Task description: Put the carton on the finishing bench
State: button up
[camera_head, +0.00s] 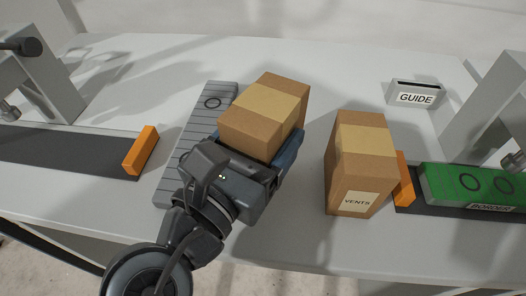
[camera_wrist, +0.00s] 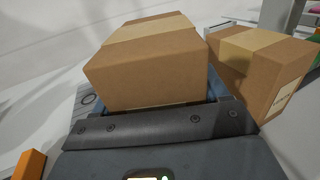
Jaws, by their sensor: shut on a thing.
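My gripper (camera_head: 258,138) is shut on a brown carton (camera_head: 268,108) with a pale tape band across its top. A blue-grey finger shows along the carton's right side; the other finger is mostly hidden. In the wrist view the same carton (camera_wrist: 146,70) fills the space beyond the gripper's dark palm. I cannot tell whether its underside touches the table. A second brown carton (camera_head: 360,160), labelled VENTS, stands upright to the right, apart from the held one. Both are over a pale table (camera_head: 300,225); no sign marks it as the finishing bench.
A grey ruled board with a ring mark (camera_head: 208,112) lies just left of the held carton. Orange blocks (camera_head: 140,150) (camera_head: 404,178) sit at the inner ends of two dark strips. A green BORDER piece (camera_head: 470,183) lies right. A GUIDE box (camera_head: 416,96) stands behind. Grey frames flank the table.

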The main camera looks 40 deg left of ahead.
jog(key=shift+f+b, duration=0.35)
jog(key=shift+f, duration=1.6)
jog(key=o, duration=1.2)
jog(key=shift+f, duration=0.15)
jog(key=shift+o, duration=0.2)
jog(key=shift+s, duration=0.2)
jog(key=s, duration=0.3)
jog(key=s+d, duration=0.1)
jog(key=s, duration=0.3)
jog(key=s+d, duration=0.1)
jog(key=s, duration=0.3)
jog(key=shift+s, duration=0.25)
